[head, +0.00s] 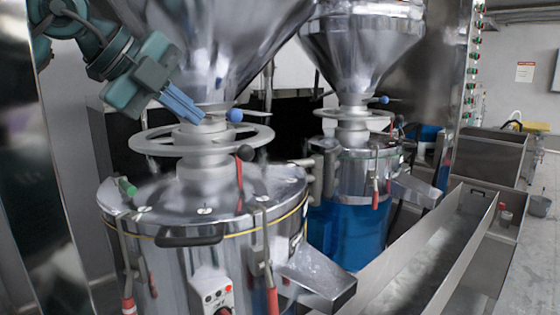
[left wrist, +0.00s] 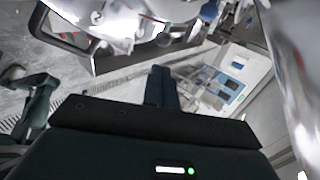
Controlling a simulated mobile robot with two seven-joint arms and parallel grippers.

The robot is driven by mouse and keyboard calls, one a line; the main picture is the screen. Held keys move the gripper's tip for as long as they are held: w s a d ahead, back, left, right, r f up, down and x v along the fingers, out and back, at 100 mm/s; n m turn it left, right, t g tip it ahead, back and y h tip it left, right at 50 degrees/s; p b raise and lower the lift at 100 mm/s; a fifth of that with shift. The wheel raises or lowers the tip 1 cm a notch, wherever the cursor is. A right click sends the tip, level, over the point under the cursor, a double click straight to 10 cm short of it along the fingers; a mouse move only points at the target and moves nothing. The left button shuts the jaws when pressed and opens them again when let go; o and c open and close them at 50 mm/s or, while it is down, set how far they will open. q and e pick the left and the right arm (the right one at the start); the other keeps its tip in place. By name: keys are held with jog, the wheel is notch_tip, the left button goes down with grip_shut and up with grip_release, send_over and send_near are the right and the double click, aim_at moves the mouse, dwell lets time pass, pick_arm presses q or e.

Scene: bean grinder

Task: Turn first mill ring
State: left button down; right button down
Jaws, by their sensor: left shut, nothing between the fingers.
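The first mill ring (head: 150,142) is a pale grey spoked ring around the neck of the near mill (head: 200,225). A lever with a blue ball knob (head: 235,115) sticks out above it. My left gripper (head: 197,117) comes in from the upper left. Its blue fingers are shut and empty, with the tips just above the ring, by the neck and left of the blue knob. Whether they touch anything I cannot tell. In the left wrist view the shut fingers (left wrist: 160,72) point away, and the ring is not clearly seen. My right gripper is not in view.
A steel hopper (head: 215,50) rises right beside the gripper. A second mill with its own ring (head: 375,122) and a blue lower body (head: 345,235) stands behind to the right. A long metal trough (head: 440,255) lies at the right. Upright posts flank the mills.

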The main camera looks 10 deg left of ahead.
aim_at(242, 151)
pick_arm(q)
jog(key=x, duration=0.9)
jog(key=shift+w+d+f, duration=0.1)
jog(key=shift+w+f, duration=0.1)
jog(key=shift+d, duration=0.1)
